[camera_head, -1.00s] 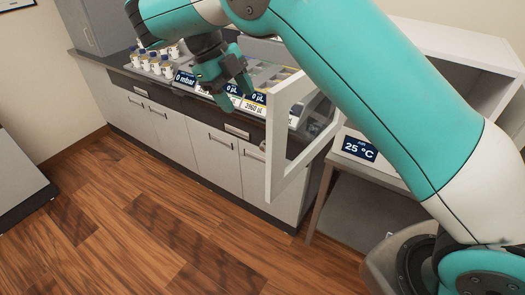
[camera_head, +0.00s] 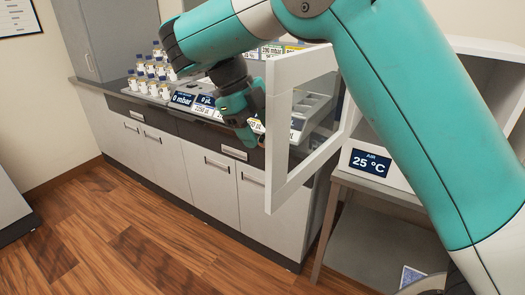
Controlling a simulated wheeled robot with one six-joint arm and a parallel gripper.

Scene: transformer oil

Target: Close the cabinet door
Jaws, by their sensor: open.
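The cabinet door (camera_head: 279,140) is a white-framed panel with a see-through middle, standing open and jutting out toward me. The white cabinet (camera_head: 490,70) is at the right, partly hidden behind my arm. My gripper (camera_head: 252,130) is open and empty, pointing down just left of the door's outer upright. I cannot tell whether it touches the door frame. The door's hinge side is partly hidden by my arm.
A counter with drawers and doors (camera_head: 210,180) runs along the back wall. Several small bottles (camera_head: 154,75) and display devices (camera_head: 184,98) stand on it. A display reading 25 °C (camera_head: 370,162) sits below the cabinet. The wooden floor (camera_head: 150,245) in front is clear.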

